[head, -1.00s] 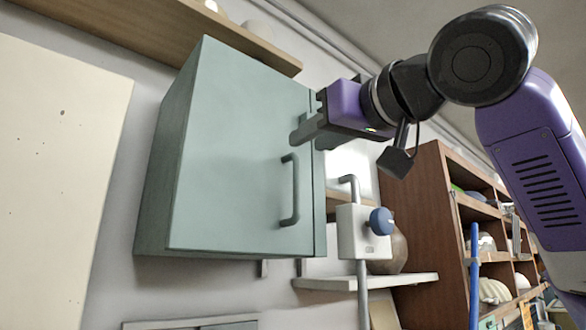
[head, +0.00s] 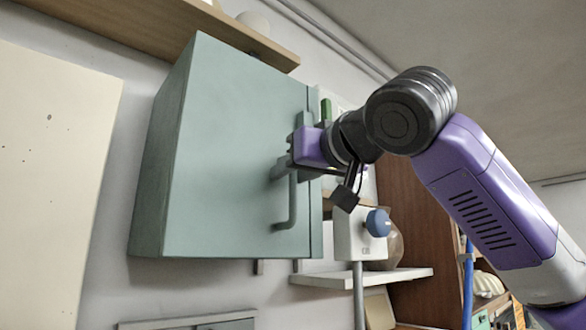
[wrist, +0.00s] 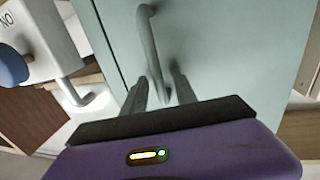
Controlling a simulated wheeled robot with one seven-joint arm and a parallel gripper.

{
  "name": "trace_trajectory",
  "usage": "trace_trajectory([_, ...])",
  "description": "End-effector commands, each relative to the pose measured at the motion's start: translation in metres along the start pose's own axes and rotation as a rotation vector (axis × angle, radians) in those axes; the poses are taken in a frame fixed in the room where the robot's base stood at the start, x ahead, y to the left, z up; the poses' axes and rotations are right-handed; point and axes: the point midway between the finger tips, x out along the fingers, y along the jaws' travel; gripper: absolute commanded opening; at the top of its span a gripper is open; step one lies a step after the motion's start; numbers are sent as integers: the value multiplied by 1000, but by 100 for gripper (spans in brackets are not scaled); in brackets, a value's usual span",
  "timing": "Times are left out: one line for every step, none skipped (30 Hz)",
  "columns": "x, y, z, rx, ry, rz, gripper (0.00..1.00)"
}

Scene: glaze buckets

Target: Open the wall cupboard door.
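The wall cupboard (head: 225,150) is a grey-green box on the wall in the head view; its door is closed, flat against the body. A grey upright bar handle (head: 292,205) sits near the door's right edge. The handle also shows in the wrist view (wrist: 150,45). My gripper (head: 283,168) is at the handle's upper part. In the wrist view its two fingers (wrist: 160,82) are apart, with the handle bar running between them. I cannot tell whether either finger touches the bar. My gripper's body hides part of the door's right edge.
A white box with a blue knob (head: 377,222) and a pipe stands just right of the cupboard, above a small white shelf (head: 395,276). A wooden shelf (head: 215,30) is above. Brown shelving (head: 410,215) stands farther right.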

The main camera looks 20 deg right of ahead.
Motion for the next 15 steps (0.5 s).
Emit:
trace_trajectory([0,0,0,0,0,0,34])
trace_trajectory([0,0,0,0,0,0,34])
trace_trajectory([0,0,0,0,0,0,34])
trace_trajectory([0,0,0,0,0,0,34])
trace_trajectory([0,0,0,0,0,0,32])
trace_trajectory([0,0,0,0,0,0,24])
trace_trajectory([0,0,0,0,0,0,19])
trace_trajectory([0,0,0,0,0,0,13])
trace_trajectory([0,0,0,0,0,0,5])
trace_trajectory([0,0,0,0,0,0,0])
trace_trajectory([0,0,0,0,0,0,0])
trace_trajectory([0,0,0,0,0,0,0])
trace_trajectory([0,0,0,0,0,0,0])
trace_trajectory([0,0,0,0,0,0,0])
trace_trajectory([0,0,0,0,0,0,0])
